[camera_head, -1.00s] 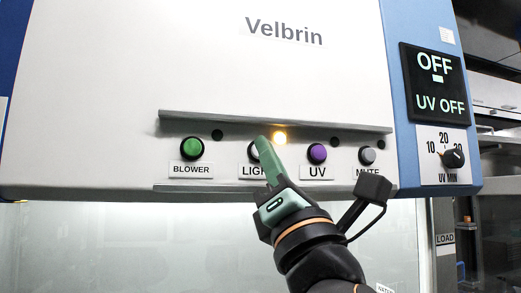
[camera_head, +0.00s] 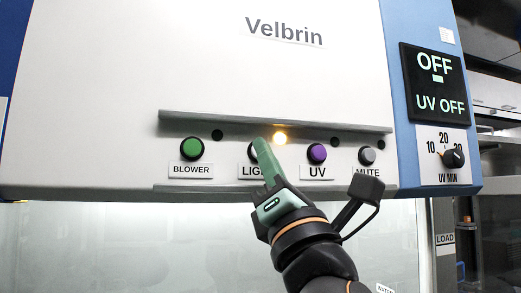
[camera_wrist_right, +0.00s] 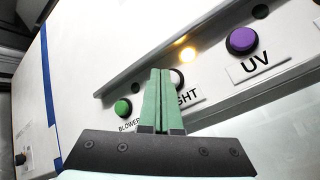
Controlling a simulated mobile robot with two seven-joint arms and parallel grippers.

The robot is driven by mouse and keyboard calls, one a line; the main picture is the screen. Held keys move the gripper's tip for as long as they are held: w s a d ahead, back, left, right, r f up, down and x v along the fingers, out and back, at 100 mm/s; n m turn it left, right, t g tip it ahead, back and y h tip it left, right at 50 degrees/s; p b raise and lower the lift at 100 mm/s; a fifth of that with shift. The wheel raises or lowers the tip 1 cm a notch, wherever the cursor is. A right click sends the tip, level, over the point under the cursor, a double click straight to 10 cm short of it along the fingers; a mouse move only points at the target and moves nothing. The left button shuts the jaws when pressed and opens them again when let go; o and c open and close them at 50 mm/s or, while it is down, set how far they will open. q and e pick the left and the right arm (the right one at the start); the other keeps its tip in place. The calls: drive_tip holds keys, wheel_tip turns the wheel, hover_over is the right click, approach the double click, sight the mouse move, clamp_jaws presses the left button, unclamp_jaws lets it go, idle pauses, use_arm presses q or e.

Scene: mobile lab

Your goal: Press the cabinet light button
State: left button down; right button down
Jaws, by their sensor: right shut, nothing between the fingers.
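The light button (camera_head: 252,153) sits on the cabinet's front panel above a partly covered LIGHT label (camera_head: 249,171). In the head view, only its left edge shows behind my right fingertips. In the wrist view, a pale part of the light button (camera_wrist_right: 177,78) shows just right of the fingers. My right gripper (camera_head: 262,147) is shut and empty, with its green fingertips over the button. It also shows in the wrist view (camera_wrist_right: 158,76). I cannot tell whether the tips touch the button. My left gripper is out of view.
The green blower button (camera_head: 192,149) is to the left; the purple UV button (camera_head: 316,153) and grey mute button (camera_head: 366,155) are to the right. An amber lamp (camera_head: 280,138) glows above the row. A ledge (camera_head: 300,123) juts out over the buttons.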

drive_tip(key=shift+w+a, duration=0.15)
drive_tip(key=shift+w, duration=0.35)
idle(0.8)
drive_tip(key=shift+s, duration=0.1)
drive_tip(key=shift+s+d, duration=0.25)
drive_tip(key=shift+s, duration=0.5)
drive_tip(key=s, duration=0.1)
drive_tip(key=s+d, duration=0.1)
drive_tip(key=s, duration=0.1)
drive_tip(key=s+b, duration=0.1)
drive_tip(key=shift+s+d, duration=0.3)
drive_tip(key=shift+s, duration=0.1)
drive_tip(key=shift+f, duration=0.1)
idle(0.5)
